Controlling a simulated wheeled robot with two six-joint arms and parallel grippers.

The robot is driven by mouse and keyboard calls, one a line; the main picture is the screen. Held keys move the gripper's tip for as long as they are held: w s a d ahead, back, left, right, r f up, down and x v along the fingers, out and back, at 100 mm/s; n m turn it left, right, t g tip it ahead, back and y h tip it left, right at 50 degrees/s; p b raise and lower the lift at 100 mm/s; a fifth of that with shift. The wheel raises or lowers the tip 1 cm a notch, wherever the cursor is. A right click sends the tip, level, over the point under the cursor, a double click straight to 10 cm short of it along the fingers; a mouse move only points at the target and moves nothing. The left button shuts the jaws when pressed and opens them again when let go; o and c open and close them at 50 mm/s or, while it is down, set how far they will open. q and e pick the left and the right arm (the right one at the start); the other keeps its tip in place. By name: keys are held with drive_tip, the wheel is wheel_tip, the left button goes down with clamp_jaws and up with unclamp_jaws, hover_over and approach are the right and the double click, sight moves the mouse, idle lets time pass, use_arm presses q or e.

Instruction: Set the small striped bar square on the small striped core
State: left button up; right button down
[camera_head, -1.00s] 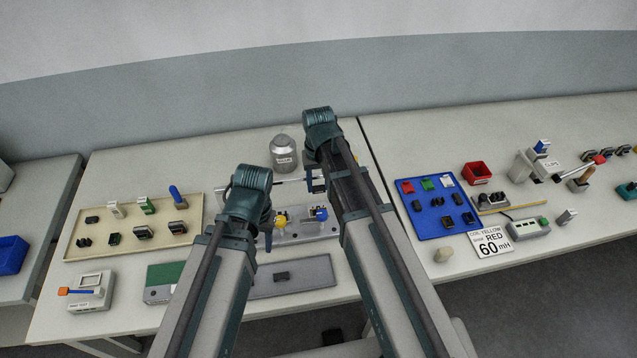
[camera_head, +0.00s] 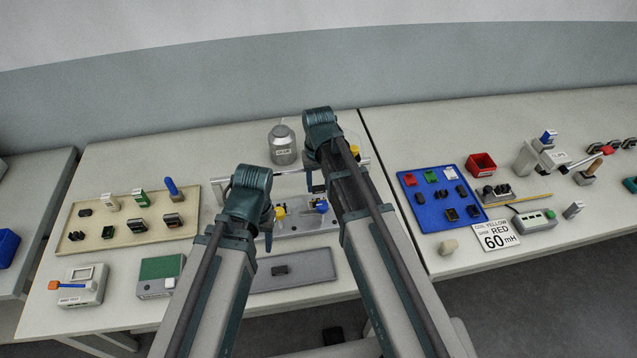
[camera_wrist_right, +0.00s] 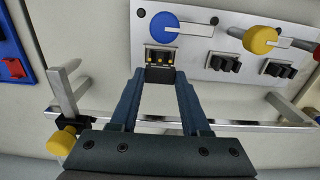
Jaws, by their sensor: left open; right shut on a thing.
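In the right wrist view my right gripper (camera_wrist_right: 160,78) is shut on a small dark bar (camera_wrist_right: 160,74). The bar is right beside a dark core with yellow marks (camera_wrist_right: 163,57), in the plate under the blue knob (camera_wrist_right: 164,27). I cannot tell whether bar and core touch, nor make out stripes on the bar. In the head view my right gripper (camera_head: 318,188) is mostly hidden by its arm, near the blue knob. My left gripper (camera_head: 267,238) is open, low at the left of the fixture plate (camera_head: 310,229), partly hidden by its arm.
More dark cores (camera_wrist_right: 223,63) sit in the plate, with a yellow knob (camera_wrist_right: 260,40) above. A metal rail (camera_wrist_right: 240,124) crosses close to my right gripper. A grey mat (camera_head: 310,268) lies in front, a beige tray (camera_head: 125,243) left, a blue tray (camera_head: 432,220) right.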

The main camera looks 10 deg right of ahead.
use_arm(q)
drive_tip(key=shift+f+b, duration=2.1)
drive_tip(key=shift+f, duration=0.15)
use_arm(e)
drive_tip(key=shift+f, duration=2.25)
drive_tip(key=shift+c, duration=1.5)
unclamp_jaws()
use_arm(q)
drive_tip(key=shift+r, duration=0.1)
wheel_tip(320, 180, up, 14)
drive_tip(key=p, duration=1.4)
use_arm(e)
wheel_tip(320, 180, up, 14)
use_arm(q)
drive_tip(key=shift+f, duration=0.2)
use_arm(e)
drive_tip(key=shift+f, duration=0.15)
